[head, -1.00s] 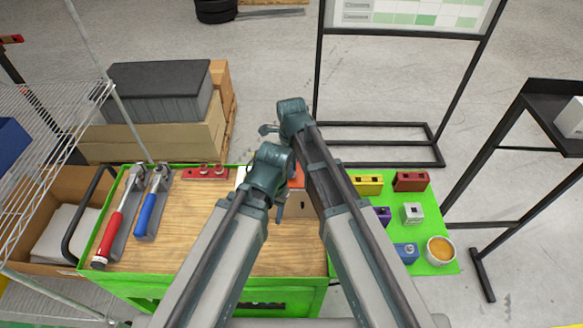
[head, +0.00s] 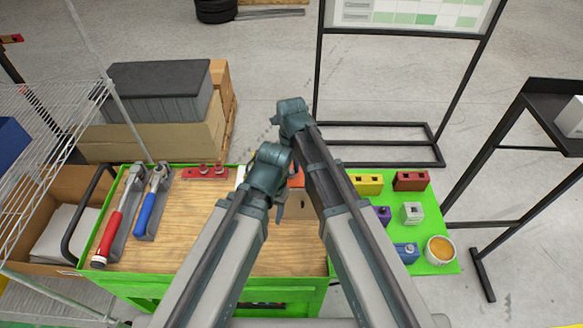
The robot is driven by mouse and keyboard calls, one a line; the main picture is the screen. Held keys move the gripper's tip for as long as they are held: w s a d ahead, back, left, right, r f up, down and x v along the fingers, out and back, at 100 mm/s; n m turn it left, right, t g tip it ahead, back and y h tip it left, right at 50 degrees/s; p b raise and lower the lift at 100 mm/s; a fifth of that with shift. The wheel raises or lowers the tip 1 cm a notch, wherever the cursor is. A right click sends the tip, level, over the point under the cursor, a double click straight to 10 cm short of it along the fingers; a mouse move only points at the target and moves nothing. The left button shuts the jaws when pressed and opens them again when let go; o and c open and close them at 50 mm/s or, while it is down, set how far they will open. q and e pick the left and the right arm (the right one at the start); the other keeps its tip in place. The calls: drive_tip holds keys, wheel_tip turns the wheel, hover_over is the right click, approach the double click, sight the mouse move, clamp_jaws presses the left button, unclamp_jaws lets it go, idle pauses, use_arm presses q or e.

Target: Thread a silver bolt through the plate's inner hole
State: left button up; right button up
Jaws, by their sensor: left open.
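My two arms cross the middle of the view and cover much of the workbench. No silver bolt and no inner hole can be made out.
The green-edged wooden bench (head: 190,235) holds a red-handled wrench (head: 113,222), a blue-handled wrench (head: 150,210) and a red holder (head: 205,173). On the green right side are yellow (head: 367,184) and dark red (head: 410,181) blocks and an orange-filled cup (head: 440,249). The bench's left middle is clear.

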drive_tip(key=shift+o, duration=0.8)
drive_tip(key=shift+s+f, duration=0.1)
drive_tip(key=shift+s, duration=0.15)
drive_tip(key=shift+a, duration=0.1)
drive_tip(key=shift+w+d, duration=0.2)
drive_tip(key=shift+w, duration=0.05)
wheel_tip(320, 180, up, 3)
drive_tip(key=p, duration=0.2)
drive_tip(key=shift+a+f+p, duration=0.1)
drive_tip(key=shift+f+p, duration=0.05)
drive_tip(key=shift+p, duration=0.2)
drive_tip(key=shift+f, duration=0.1)
